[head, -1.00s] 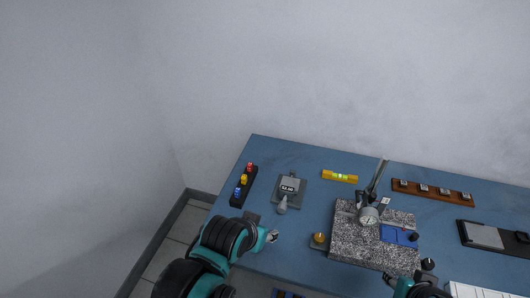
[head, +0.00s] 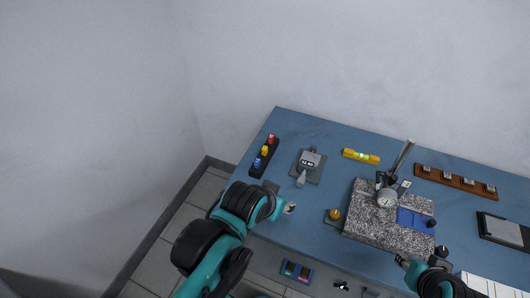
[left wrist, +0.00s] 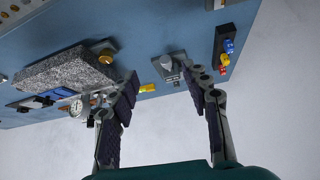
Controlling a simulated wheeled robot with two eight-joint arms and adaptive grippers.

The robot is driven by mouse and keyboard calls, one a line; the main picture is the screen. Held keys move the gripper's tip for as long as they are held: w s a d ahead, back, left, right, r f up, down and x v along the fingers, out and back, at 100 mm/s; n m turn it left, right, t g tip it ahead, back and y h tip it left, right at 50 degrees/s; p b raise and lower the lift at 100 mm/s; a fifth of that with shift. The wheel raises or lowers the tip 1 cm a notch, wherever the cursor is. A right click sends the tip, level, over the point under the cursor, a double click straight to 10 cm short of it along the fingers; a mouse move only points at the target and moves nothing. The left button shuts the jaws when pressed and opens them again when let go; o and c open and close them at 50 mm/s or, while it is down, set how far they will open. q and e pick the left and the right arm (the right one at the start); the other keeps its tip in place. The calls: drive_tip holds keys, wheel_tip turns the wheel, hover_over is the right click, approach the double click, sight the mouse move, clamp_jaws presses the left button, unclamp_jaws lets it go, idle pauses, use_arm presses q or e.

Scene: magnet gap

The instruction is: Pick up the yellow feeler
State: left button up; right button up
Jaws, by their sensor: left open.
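The yellow feeler (head: 264,151) stands in a black rack (head: 253,172) at the table's left end, between a red feeler (head: 271,140) and a blue feeler (head: 257,164). In the left wrist view, the yellow feeler (left wrist: 224,60) shows small beyond the right finger. My left gripper (head: 289,208) is over the table's front left part, to the right of and nearer than the rack, apart from it. In the left wrist view, its fingers (left wrist: 165,88) are spread with nothing between them. My right gripper (head: 403,261) is by the granite block's front edge; its jaws are too small to read.
A grey gauge with a display (head: 309,161) stands right of the rack. A yellow level (head: 361,156) lies farther back. A granite block (head: 370,225) carries a dial indicator (head: 386,198) and blue pad (head: 412,218). A brass-knobbed piece (head: 334,215) sits beside it.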

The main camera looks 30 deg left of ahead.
idle(0.3)
use_arm(q)
drive_tip(key=w+a+r+n+g+p, duration=0.2)
drive_tip(key=w+a+r+n, duration=0.25)
drive_tip(key=w, duration=0.45)
drive_tip(key=n+g+p, duration=0.4)
drive_tip(key=n+g, duration=0.1)
drive_tip(key=n, duration=1)
hover_over(265, 148)
drive_tip(key=shift+m, duration=0.25)
wheel_tip(265, 148, down, 12)
drive_tip(key=shift+d+r, duration=0.1)
drive_tip(key=shift+d, duration=0.05)
wheel_tip(265, 148, down, 3)
drive_tip(key=shift+r+b, duration=0.15)
drive_tip(key=shift+b, duration=0.25)
drive_tip(key=f, duration=0.2)
drive_tip(key=f+b, duration=0.1)
drive_tip(key=f, duration=0.3)
drive_tip(key=shift+a+b, duration=0.25)
drive_tip(key=shift+b, duration=0.05)
drive_tip(key=shift+r, duration=0.15)
drive_tip(key=c, duration=1)
